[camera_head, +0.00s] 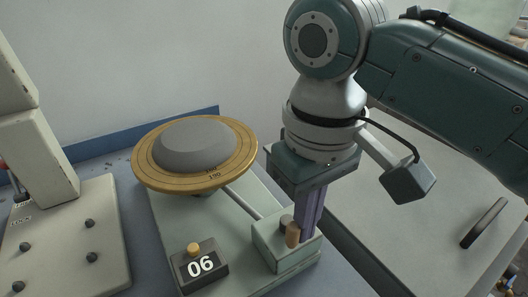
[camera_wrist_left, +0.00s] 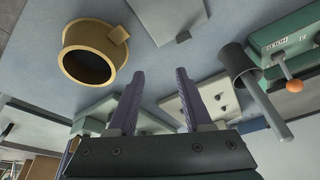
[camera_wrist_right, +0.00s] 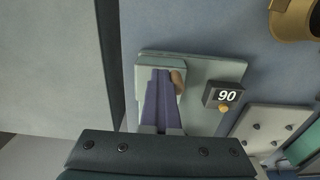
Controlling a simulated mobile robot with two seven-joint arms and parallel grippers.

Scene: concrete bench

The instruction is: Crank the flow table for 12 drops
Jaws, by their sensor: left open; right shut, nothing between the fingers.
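The flow table's brass disc (camera_head: 240,165) carries a low grey mound (camera_head: 195,145) and stands on a pale green base (camera_head: 165,222). A counter (camera_head: 200,265) with a wooden knob on top reads 06; it shows upside down in the right wrist view (camera_wrist_right: 224,97). The crank's wooden handle (camera_head: 293,235) stands upright on the small box at the base's near right corner. My right gripper (camera_head: 307,232) points down with its purple fingers shut and empty, close beside the handle; whether they touch it I cannot tell. My left gripper (camera_wrist_left: 158,88) is open and empty, only in its own wrist view.
A pale plate with dark knobs (camera_head: 65,235) and a column stands at the left. The left wrist view shows a brass ring (camera_wrist_left: 95,50), a grey cylinder (camera_wrist_left: 238,65) and a green device with an orange-knobbed lever (camera_wrist_left: 294,86). A grey surface (camera_head: 400,235) lies right of the bench.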

